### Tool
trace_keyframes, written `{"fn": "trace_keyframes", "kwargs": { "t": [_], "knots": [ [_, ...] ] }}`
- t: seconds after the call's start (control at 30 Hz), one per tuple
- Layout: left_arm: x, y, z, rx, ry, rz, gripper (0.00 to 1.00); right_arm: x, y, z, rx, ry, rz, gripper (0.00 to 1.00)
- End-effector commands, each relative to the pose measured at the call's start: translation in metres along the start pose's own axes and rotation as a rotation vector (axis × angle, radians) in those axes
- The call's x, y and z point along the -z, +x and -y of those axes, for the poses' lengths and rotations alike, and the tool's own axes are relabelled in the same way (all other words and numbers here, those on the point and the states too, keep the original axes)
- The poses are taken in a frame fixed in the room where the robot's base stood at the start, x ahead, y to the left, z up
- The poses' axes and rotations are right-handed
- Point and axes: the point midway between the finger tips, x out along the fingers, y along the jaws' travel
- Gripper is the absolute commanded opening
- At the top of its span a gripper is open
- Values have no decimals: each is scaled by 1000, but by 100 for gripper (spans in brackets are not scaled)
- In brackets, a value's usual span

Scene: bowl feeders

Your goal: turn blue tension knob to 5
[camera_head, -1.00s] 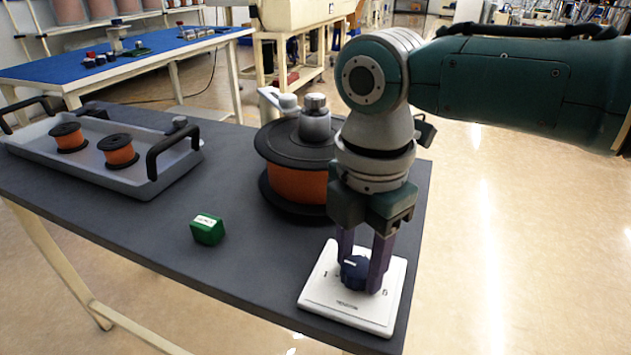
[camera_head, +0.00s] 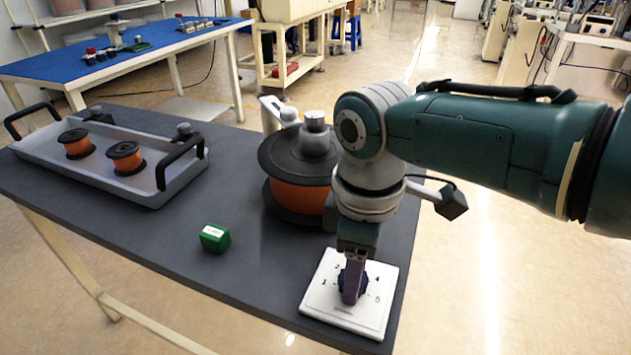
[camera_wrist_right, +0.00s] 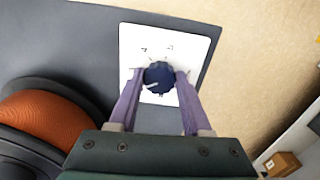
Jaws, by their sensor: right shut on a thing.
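The blue tension knob (camera_head: 352,284) stands on a white square plate (camera_head: 322,293) with printed numbers, at the right front corner of the dark table. In the head view a 1 shows left of the knob and a 5 right of it. My right gripper (camera_head: 352,294) points down and is shut on the knob. In the right wrist view the purple fingers of the gripper (camera_wrist_right: 160,82) lie on either side of the knob (camera_wrist_right: 158,78), and a pale pointer line shows on its left part. My left gripper is not in view.
A large orange spool (camera_head: 295,192) with black flanges stands close behind the plate. A green block (camera_head: 214,238) lies left of it. A grey tray (camera_head: 150,193) with two small orange spools sits at the left. The table's middle front is clear.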

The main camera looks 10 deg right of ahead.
Motion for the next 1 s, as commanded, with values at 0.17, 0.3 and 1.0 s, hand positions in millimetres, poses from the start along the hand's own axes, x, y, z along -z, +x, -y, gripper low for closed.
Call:
{"fn": "trace_keyframes", "kwargs": {
  "t": [0.17,0.3,1.0],
  "knots": [
    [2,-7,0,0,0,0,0,1,-2,1,3,166,0,0],
    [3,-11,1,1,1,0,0,1,-2,2,4,300,-2,0],
    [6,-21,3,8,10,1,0,2,-2,3,4,963,-1,0]
  ]
}}
